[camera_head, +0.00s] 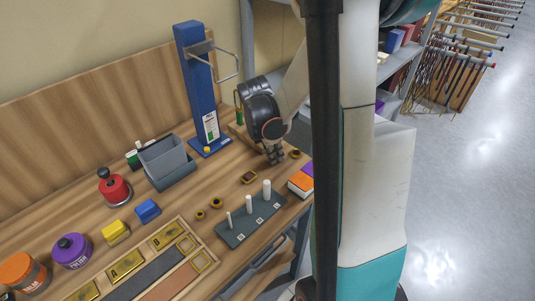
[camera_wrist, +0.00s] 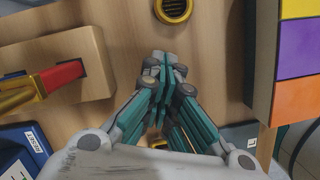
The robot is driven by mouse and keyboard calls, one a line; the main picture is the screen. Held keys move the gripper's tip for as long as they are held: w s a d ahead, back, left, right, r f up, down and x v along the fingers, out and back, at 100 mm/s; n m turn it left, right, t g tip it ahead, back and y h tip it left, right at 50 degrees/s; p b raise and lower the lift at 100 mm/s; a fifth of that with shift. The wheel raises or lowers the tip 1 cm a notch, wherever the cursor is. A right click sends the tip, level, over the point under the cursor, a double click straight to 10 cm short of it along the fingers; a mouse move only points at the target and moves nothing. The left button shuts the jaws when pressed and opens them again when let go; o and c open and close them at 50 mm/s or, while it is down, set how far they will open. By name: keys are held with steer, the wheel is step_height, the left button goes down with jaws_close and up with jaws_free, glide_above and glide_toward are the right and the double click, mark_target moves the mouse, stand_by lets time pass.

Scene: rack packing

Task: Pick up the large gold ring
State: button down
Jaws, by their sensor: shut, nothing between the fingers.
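A gold ring (camera_head: 295,154) with a dark middle lies on the table just right of my gripper (camera_head: 277,159). What looks like the same ring (camera_wrist: 173,9) shows in the wrist view, cut by the top edge, ahead of the fingertips. Two more gold rings lie left of the grey peg base: one ring (camera_head: 216,202) and another ring (camera_head: 200,215). Their sizes are hard to compare. My gripper, also in the wrist view (camera_wrist: 165,62), points down with its fingers closed together, empty and apart from the ring.
A peg base (camera_head: 250,218) with three white pegs stands in front. Orange and purple boxes (camera_wrist: 297,55) stand right of the fingers, and a wooden block (camera_wrist: 85,60) with a red-and-gold piece left. A gold-rimmed dark piece (camera_head: 249,177) lies nearby. A blue stand (camera_head: 197,85) rises behind.

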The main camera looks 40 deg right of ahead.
mark_target(288, 157)
steer(key=shift+s+d, duration=0.15)
steer(key=shift+d, duration=0.4)
steer(key=shift+s+d, duration=0.15)
steer(key=shift+d, duration=0.4)
steer(key=shift+s+d, duration=0.3)
steer(key=shift+d, duration=0.55)
steer(key=shift+r, duration=0.1)
